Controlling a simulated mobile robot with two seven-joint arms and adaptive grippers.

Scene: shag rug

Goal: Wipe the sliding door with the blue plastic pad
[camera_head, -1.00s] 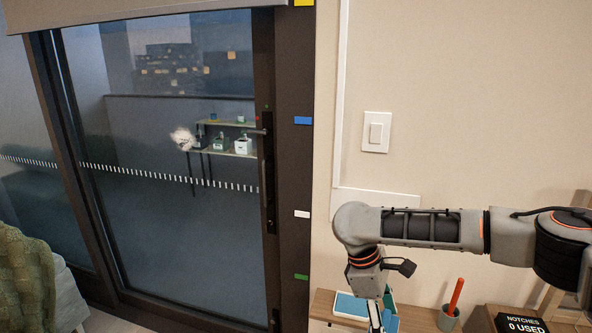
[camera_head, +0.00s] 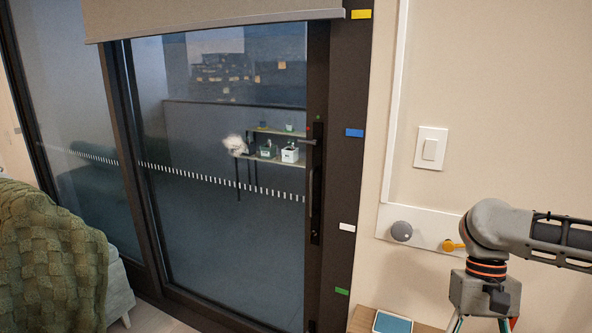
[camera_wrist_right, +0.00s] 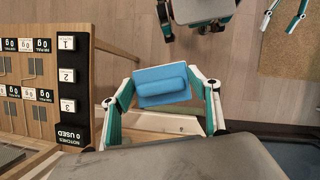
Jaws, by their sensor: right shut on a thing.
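The sliding door (camera_head: 215,235) is dark-framed glass at the left and middle of the head view. A whitish fuzzy smudge (camera_head: 235,145) shows on its glass, left of the handle (camera_head: 310,142). My right gripper (camera_head: 482,326) is at the lower right of the head view, its fingertips cut off by the bottom edge. In the right wrist view it is shut on the blue plastic pad (camera_wrist_right: 162,86), a block with a raised grip bar, held between the two fingers. My left gripper (camera_wrist_right: 279,32) shows at the top right of the wrist view, fingers apart and empty.
A wooden table (camera_head: 365,319) with a blue-topped, white-rimmed item (camera_head: 392,323) stands below the wall. A wall strip with knobs (camera_head: 402,231) and a light switch (camera_head: 431,148) are beside the door. A green-draped seat (camera_head: 50,255) stands at lower left. A notch rack (camera_wrist_right: 68,75) is left in the wrist view.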

